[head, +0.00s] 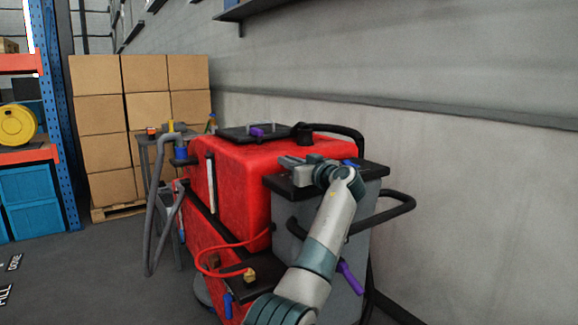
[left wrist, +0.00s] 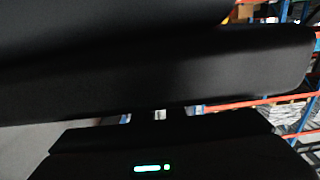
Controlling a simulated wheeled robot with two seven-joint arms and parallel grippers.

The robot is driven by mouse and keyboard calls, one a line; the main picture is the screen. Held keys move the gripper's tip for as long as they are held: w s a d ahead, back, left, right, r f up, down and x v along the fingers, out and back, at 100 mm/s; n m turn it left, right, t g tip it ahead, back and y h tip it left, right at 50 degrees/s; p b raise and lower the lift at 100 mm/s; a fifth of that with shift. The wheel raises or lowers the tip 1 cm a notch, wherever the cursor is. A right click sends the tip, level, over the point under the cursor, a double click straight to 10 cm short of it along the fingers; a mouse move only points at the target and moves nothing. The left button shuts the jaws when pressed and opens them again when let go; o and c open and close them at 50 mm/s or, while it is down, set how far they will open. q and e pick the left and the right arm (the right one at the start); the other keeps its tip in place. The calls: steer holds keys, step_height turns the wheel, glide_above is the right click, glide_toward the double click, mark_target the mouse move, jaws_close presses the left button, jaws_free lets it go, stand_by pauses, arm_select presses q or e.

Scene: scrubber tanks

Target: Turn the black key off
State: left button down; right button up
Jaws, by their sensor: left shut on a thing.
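The red and grey scrubber machine (head: 243,165) stands beside the wall, with a black top panel (head: 372,170) on its grey rear part. My left gripper (head: 289,162) lies low over the left end of this panel, its fingers pointing left. It is shut on a small dark thing, which I take to be the black key; the fingers hide it in the head view. In the left wrist view dark shapes fill most of the picture, and the key's angle cannot be told. A small green light (left wrist: 152,168) glows at the bottom there. My right gripper is out of view.
A black handle bar (head: 398,208) sticks out at the machine's right. A purple lever (head: 350,277) hangs below it. A grey hose (head: 152,215) and a small table (head: 160,140) stand left. Stacked boxes (head: 140,110) are behind. Floor is clear at left.

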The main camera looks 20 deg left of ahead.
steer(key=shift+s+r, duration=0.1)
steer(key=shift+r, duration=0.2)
arm_select(q)
steer(key=c, duration=1.8)
jaws_free()
steer(key=shift+s+d, duration=0.1)
